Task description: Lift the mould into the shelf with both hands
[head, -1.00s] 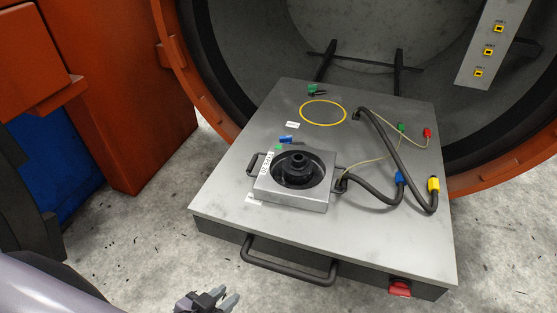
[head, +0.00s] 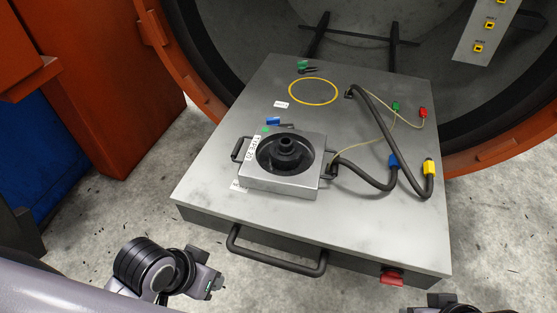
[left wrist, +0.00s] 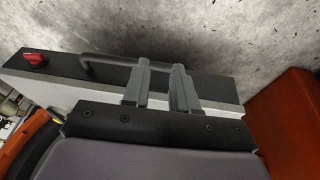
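The mould (head: 300,181) is a grey metal block with a round black cavity and a dark handle on its left and right sides. It rests flat on a grey slab-like shelf (head: 370,235) in front of the round chamber. My left gripper (head: 216,283) is low at the front left, off the slab's edge and apart from the mould. In the left wrist view its two fingers (left wrist: 160,86) are spread with nothing between them. My right gripper (head: 440,303) barely shows at the bottom edge; its fingers cannot be made out.
The slab has a dark front handle (head: 276,262) and a red block (head: 391,278) on its front edge. A yellow ring (head: 313,91) is marked behind the mould. Black hoses (head: 375,132) with coloured ends lie to the right. An orange cabinet (head: 120,90) stands at the left.

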